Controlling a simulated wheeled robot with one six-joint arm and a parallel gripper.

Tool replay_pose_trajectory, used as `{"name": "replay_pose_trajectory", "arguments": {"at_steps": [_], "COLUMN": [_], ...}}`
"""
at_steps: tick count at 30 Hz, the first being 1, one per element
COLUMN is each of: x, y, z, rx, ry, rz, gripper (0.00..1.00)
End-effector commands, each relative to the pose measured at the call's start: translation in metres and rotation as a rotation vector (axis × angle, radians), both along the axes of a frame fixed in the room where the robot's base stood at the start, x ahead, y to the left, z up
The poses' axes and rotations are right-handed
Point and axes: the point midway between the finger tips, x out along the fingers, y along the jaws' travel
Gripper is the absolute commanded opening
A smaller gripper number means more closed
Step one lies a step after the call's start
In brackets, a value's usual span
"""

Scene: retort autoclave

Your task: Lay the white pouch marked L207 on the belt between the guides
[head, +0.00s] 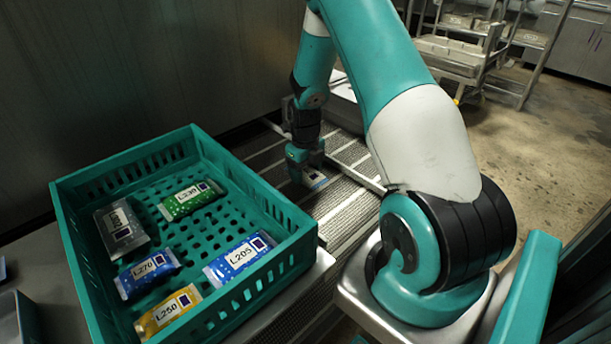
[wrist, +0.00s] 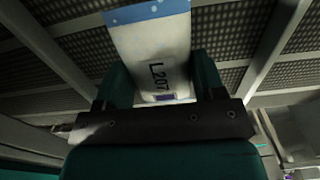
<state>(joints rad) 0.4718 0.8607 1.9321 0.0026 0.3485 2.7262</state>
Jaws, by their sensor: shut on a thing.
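The white pouch marked L207 (wrist: 156,60) is between the fingers of my gripper (wrist: 160,85), with its label and blue end showing in the wrist view. In the head view my gripper (head: 304,165) is low over the mesh belt (head: 340,205), shut on the pouch (head: 317,181), of which only a small part shows. Light metal guide rails (head: 358,172) run along the belt, and the pouch is over the mesh near them. I cannot tell whether the pouch touches the belt.
A green crate (head: 302,240) stands at the left beside the belt. It holds several pouches, among them blue L205 (head: 238,258), blue L270 (head: 147,271) and yellow L250 (head: 168,313). A dark wall panel (head: 120,70) rises behind. A metal cart (head: 450,55) stands far off on the floor.

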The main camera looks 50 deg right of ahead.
Motion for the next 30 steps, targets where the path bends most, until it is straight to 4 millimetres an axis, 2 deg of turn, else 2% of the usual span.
{"name": "replay_pose_trajectory", "arguments": {"at_steps": [1,4,14,15,18,26,30], "x": [0.0,0.0,0.0,0.0,0.0,0.0,0.001], "y": [0.0,0.0,0.0,0.0,0.0,0.0,0.0], "z": [-0.01,-0.02,-0.024,-0.023,-0.023,-0.022,-0.011], "rx": [0.001,0.0,0.0,0.0,0.0,0.0,-0.001], "ry": [0.002,0.001,-0.001,-0.001,-0.001,-0.001,-0.003], "rz": [0.0,0.0,0.0,0.0,0.0,0.0,0.0], "gripper": [0.38,0.38,0.38,0.68,0.89,0.89,0.89]}}
